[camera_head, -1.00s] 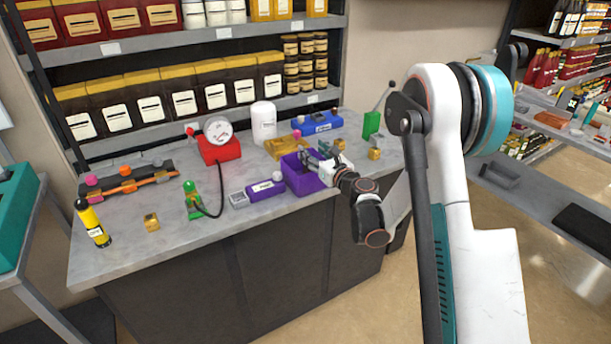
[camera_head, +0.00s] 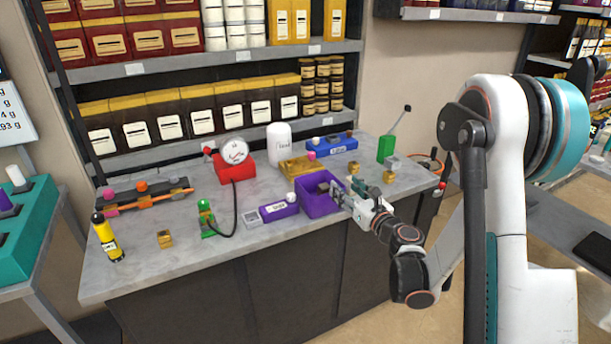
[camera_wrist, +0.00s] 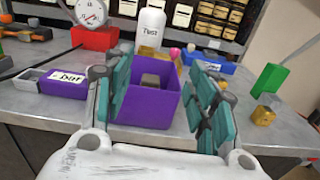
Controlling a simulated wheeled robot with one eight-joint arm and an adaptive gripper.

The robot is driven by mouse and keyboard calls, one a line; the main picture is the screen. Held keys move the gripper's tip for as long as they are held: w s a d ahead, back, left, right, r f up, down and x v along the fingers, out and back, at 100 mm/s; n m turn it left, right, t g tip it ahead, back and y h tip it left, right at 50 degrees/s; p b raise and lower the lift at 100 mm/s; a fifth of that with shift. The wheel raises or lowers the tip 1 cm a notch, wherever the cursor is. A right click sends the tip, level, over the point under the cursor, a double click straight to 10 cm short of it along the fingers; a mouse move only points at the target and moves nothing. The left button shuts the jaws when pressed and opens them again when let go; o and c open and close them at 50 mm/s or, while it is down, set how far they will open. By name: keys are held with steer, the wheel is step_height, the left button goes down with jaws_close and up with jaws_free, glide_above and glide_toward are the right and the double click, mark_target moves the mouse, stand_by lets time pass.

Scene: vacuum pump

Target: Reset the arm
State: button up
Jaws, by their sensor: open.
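My gripper (camera_head: 347,190) is at the front edge of the grey worktop, just right of the purple open bin (camera_head: 318,204). In the wrist view my gripper (camera_wrist: 162,92) has its teal-padded fingers spread wide with nothing held between them. The purple bin (camera_wrist: 146,107) shows beyond and between the fingers, with a dark grey-brown piece (camera_wrist: 150,79) inside it. Whether the fingers touch the bin cannot be told.
A red gauge box (camera_head: 234,168), a white bottle (camera_head: 280,144), a purple labelled box (camera_head: 279,210) and a blue tray (camera_head: 330,146) stand around the bin. A green block with a lever (camera_head: 386,149) is at the right. Bare worktop (camera_head: 130,280) lies at front left.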

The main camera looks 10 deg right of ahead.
steer(key=s+d+r+m+h, duration=0.2)
steer(key=d+r+m+h, duration=0.15)
steer(key=r+m, duration=0.5)
steer(key=s+d+r+m+h, duration=0.2)
steer(key=s+r+m+h, duration=0.15)
steer(key=r+m, duration=0.45)
steer(key=s+a+f+m+g, duration=0.3)
steer(key=s+m, duration=0.4)
steer(key=s, duration=0.3)
steer(key=s+a+f+m+g+y, duration=0.1)
steer(key=s+a+f+m+g, duration=0.2)
steer(key=s+m, duration=0.5)
steer(key=s+a+f+m+g, duration=0.3)
steer(key=s+m, duration=0.4)
steer(key=s, duration=0.5)
steer(key=shift+s+a+f+m+g+y, duration=0.25)
steer(key=shift+f+m+g+y, duration=0.15)
steer(key=shift+g, duration=0.2)
